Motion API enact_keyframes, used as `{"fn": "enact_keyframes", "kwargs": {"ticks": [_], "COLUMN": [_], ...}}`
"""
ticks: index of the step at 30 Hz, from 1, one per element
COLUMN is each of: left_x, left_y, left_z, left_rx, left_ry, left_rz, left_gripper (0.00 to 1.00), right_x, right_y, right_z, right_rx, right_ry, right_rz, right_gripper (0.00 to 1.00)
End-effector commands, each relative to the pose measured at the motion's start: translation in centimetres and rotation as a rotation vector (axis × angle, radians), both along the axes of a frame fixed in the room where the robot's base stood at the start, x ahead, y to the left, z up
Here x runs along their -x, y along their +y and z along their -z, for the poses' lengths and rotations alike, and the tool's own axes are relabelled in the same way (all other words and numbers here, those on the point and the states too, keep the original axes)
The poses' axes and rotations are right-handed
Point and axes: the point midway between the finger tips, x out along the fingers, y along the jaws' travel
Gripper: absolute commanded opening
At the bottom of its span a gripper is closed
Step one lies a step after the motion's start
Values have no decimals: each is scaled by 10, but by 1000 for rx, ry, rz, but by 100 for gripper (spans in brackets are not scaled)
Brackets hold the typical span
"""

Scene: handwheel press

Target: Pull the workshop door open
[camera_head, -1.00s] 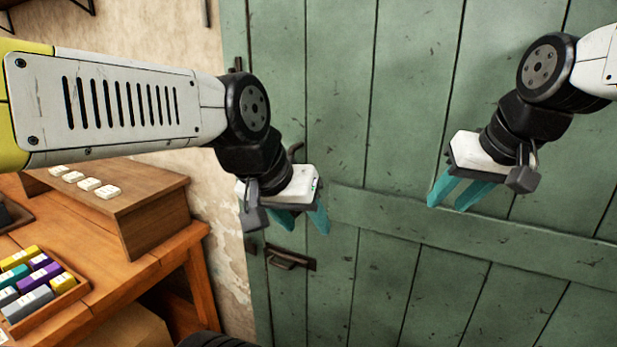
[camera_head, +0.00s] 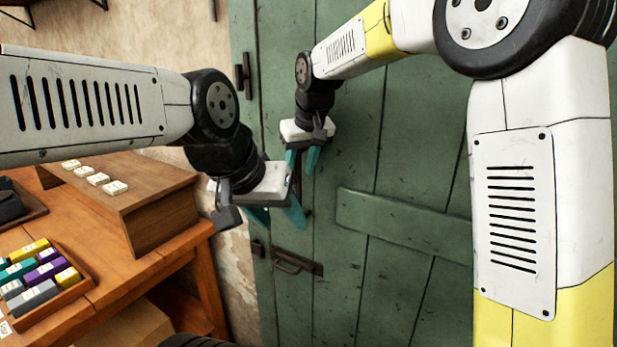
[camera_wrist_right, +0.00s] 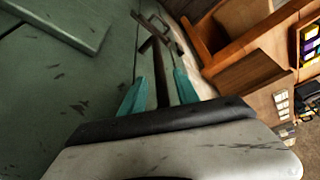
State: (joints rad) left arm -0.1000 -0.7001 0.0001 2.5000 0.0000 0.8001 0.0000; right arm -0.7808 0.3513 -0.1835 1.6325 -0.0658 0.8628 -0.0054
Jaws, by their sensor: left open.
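The green plank workshop door (camera_head: 420,130) fills the middle and right of the head view and looks closed. A dark vertical pull handle (camera_wrist_right: 159,72) on it runs between the fingers of my right gripper (camera_wrist_right: 160,82) in the right wrist view, with gaps on both sides. In the head view the right gripper (camera_head: 302,162) is at the door's left part and mostly hides the handle. My left gripper (camera_head: 276,218) is open and empty, lower and left of it, above the dark latch (camera_head: 294,262), which also shows in the right wrist view (camera_wrist_right: 160,26).
A wooden workbench (camera_head: 150,262) with a raised box (camera_head: 150,205) and a tray of coloured blocks (camera_head: 62,298) stands left of the door. My right arm crosses the right side of the head view. Dark hinge-like hardware (camera_head: 243,76) is at the door's upper left edge.

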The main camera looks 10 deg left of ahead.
Motion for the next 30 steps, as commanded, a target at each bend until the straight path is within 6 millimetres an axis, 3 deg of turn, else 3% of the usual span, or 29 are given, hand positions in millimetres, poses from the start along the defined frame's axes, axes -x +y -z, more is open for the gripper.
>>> {"fn": "enact_keyframes", "kwargs": {"ticks": [7,17,18,24,30], "left_x": [0,0,0,0,0], "left_y": [0,0,0,0,0], "left_z": [0,0,0,0,0], "left_rx": [0,0,0,0,0], "left_ry": [0,0,0,0,0], "left_rz": [0,0,0,0,0], "left_gripper": [49,49,49,49,49], "right_x": [-9,-12,-12,-11,-12], "right_y": [7,8,8,8,8], "right_z": [30,35,35,35,35], "right_rx": [0,-1,-1,-1,-1], "right_ry": [2,0,0,0,0], "right_rz": [1,2,2,2,2], "right_gripper": [38,38,36,0,0]}}
